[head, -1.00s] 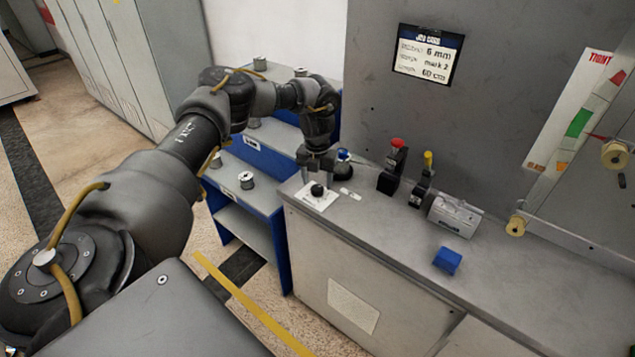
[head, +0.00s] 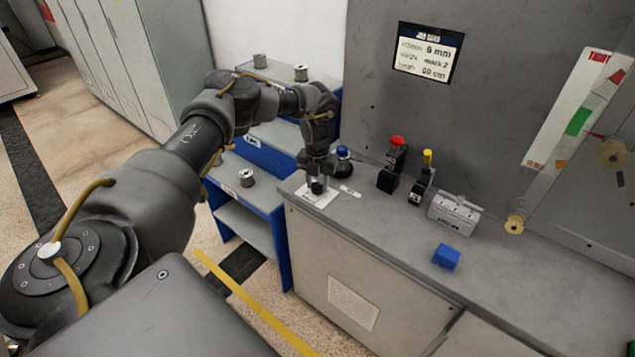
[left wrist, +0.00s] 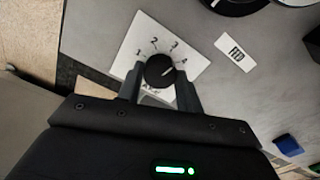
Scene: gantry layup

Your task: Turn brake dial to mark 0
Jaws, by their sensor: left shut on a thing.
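The brake dial is a black round knob (left wrist: 158,69) on a white plate (left wrist: 190,50) with the marks 1, 2, 3 and 4 showing. A short white line on the knob points to the right side, roughly toward mark 4. Mark 0 is not visible. My left gripper (left wrist: 160,82) is shut on the knob, one finger on each side. In the head view the left gripper (head: 317,181) points down at the plate (head: 313,199) on the counter's left end. My right gripper is in neither view.
A blue-topped round object (head: 343,154) stands just behind the dial and a small white label (head: 350,191) lies beside it. Red-topped (head: 397,143) and yellow-topped (head: 427,159) devices, a grey box (head: 454,213) and a blue block (head: 446,257) are to the right.

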